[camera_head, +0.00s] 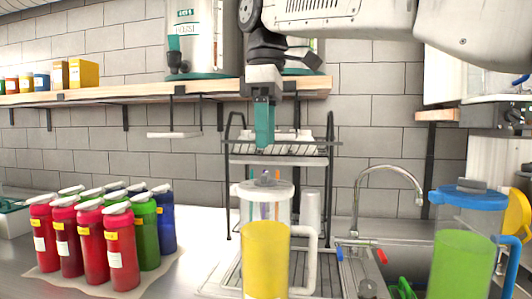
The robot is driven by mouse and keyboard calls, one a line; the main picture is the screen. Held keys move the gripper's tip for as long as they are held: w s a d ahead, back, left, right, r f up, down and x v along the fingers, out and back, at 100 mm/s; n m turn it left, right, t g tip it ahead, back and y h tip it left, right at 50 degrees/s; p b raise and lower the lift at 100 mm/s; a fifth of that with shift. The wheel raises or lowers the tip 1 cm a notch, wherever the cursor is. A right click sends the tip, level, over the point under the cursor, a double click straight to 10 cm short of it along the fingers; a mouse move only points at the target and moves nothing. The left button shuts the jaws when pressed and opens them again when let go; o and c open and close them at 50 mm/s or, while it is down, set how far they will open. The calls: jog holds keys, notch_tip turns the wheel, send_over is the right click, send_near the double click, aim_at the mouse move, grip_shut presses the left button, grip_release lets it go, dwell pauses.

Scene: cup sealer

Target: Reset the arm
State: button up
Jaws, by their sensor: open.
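My arm (345,15) crosses the top right of the head view, with its wrist hanging down near the middle. My gripper (264,143) points straight down, with teal fingers seen nearly edge-on. It looks empty, and no object shows between its fingers. It is above the white lid of a yellow pitcher (265,262), apart from it, and in front of the wire rack.
A yellow pitcher and a green pitcher (461,265) with a blue lid stand in front. Several red, green and blue bottles (121,248) stand at left. A black rack (333,180) and sink tap (390,168) are behind. A wooden shelf (140,91) runs along the tiled wall.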

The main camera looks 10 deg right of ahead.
jog(key=shift+r, duration=0.65)
jog(key=s+d+f+m, duration=0.4)
jog(key=s+f, duration=0.3)
jog(key=f, duration=0.3)
jog(key=s+d+f+m+t, duration=0.1)
jog(key=s+d+f+m, duration=0.4)
jog(key=f, duration=0.6)
jog(key=s+d+f+m, duration=0.4)
jog(key=s+d+f, duration=0.3)
jog(key=s+f, duration=0.3)
jog(key=shift+s+d+f+m, duration=0.15)
jog(key=shift+s+f+m, duration=0.25)
jog(key=shift+s, duration=0.2)
